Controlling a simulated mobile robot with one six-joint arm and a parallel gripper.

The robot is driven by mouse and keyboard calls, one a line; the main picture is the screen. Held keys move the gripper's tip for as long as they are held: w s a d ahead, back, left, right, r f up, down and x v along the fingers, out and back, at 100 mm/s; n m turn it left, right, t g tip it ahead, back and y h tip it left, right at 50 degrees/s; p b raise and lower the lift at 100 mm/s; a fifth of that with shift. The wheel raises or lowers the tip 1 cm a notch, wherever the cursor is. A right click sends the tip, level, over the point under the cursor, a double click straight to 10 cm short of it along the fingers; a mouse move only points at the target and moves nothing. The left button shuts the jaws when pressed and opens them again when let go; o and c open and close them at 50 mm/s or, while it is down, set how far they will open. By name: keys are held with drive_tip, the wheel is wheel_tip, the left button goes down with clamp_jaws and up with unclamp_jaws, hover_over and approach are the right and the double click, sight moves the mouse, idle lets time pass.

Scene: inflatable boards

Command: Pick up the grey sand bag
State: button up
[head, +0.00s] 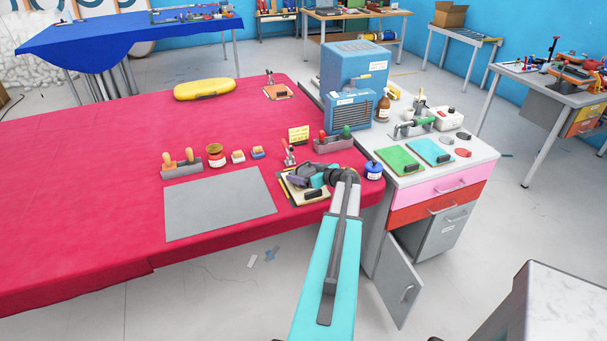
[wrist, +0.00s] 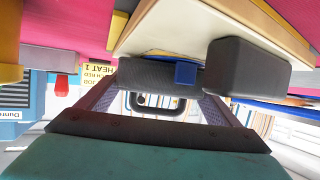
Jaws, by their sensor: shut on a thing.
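My gripper (head: 300,180) is low over a cream board (head: 297,197) near the right front of the red-covered table. In the wrist view its two mesh-sided fingers close on a dark grey piece with a blue tab, which looks like the grey sand bag (wrist: 150,74). The cream board (wrist: 210,25) lies right behind it in that view. I cannot tell whether the bag touches the board. In the head view my gripper hides most of the bag. A separate dark block (head: 314,193) sits on the board; it also shows in the wrist view (wrist: 245,68).
A red-and-white clamp (head: 289,157), a yellow sign (head: 298,134) and a tool rack (head: 333,144) stand close behind. A blue jar (head: 374,171) is just right of my arm. A grey mat (head: 215,205) lies left. The cabinet door (head: 398,285) hangs open.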

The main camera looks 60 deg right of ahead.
drive_tip(key=shift+r+b, duration=1.85)
drive_tip(key=shift+r, duration=3.1)
drive_tip(key=w+a+n+y, duration=0.25)
drive_tip(key=w+a, duration=0.35)
drive_tip(key=a, duration=0.5)
drive_tip(key=w+a+n+y, duration=0.25)
drive_tip(key=w+a, duration=0.35)
drive_tip(key=a, duration=0.6)
drive_tip(key=w+a+n+y, duration=0.25)
drive_tip(key=w+a, duration=0.35)
drive_tip(key=a, duration=0.5)
drive_tip(key=a+n+g+y+b, duration=0.1)
drive_tip(key=a+n+g+y, duration=0.4)
drive_tip(key=a, duration=3)
drive_tip(key=shift+s+a+r+n+y+b, duration=0.25)
drive_tip(key=shift+a+n+y+b, duration=0.15)
drive_tip(key=shift+n+y, duration=0.4)
drive_tip(key=shift+s, duration=0.1)
